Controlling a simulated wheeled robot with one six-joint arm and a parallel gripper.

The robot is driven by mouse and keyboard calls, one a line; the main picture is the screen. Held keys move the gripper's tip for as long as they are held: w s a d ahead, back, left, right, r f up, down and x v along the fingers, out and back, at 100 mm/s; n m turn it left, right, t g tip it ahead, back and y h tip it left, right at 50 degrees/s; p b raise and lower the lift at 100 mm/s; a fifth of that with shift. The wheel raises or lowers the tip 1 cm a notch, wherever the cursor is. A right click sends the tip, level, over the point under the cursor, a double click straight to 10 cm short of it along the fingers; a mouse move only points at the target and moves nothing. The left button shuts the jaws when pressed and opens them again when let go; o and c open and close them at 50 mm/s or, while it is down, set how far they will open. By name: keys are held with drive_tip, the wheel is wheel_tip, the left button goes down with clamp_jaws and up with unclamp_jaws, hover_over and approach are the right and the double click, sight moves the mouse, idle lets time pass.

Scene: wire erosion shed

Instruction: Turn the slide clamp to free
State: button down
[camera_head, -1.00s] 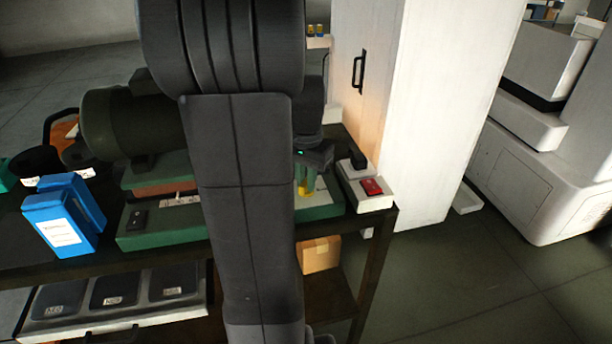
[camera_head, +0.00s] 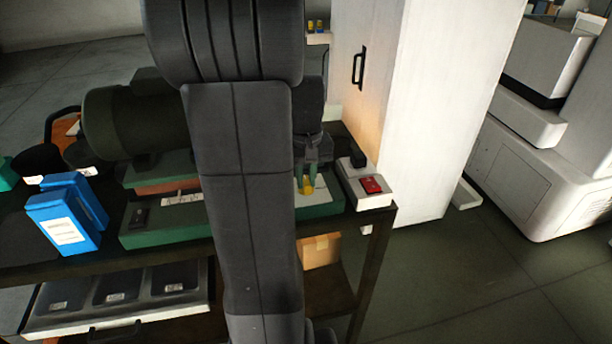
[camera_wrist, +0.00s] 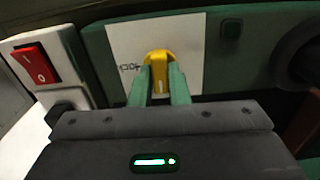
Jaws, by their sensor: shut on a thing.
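The slide clamp is a yellow lever (camera_wrist: 158,66) in front of a white label plate on a green machine base. In the wrist view it stands between the two green fingertips of my gripper (camera_wrist: 160,84), which is shut on it. In the head view the yellow lever (camera_head: 307,186) shows just below my gripper (camera_head: 308,172), at the right end of the green base (camera_head: 160,230). The label (camera_wrist: 190,45) carries dark lettering that the gripper partly covers. My arm hides the middle of the machine in the head view.
A white switch box with a red rocker switch (camera_wrist: 36,65) is close to the left in the wrist view; the switch box (camera_head: 372,200) is right of the clamp in the head view. A white cabinet (camera_head: 420,110) stands behind.

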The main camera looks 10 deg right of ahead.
sight(306, 180)
drive_tip(key=shift+n, duration=0.3)
drive_tip(key=c, duration=1.4)
unclamp_jaws()
wheel_tip(306, 180, up, 14)
drive_tip(key=shift+f, duration=0.1)
wheel_tip(306, 180, down, 14)
drive_tip(key=shift+r, duration=0.1)
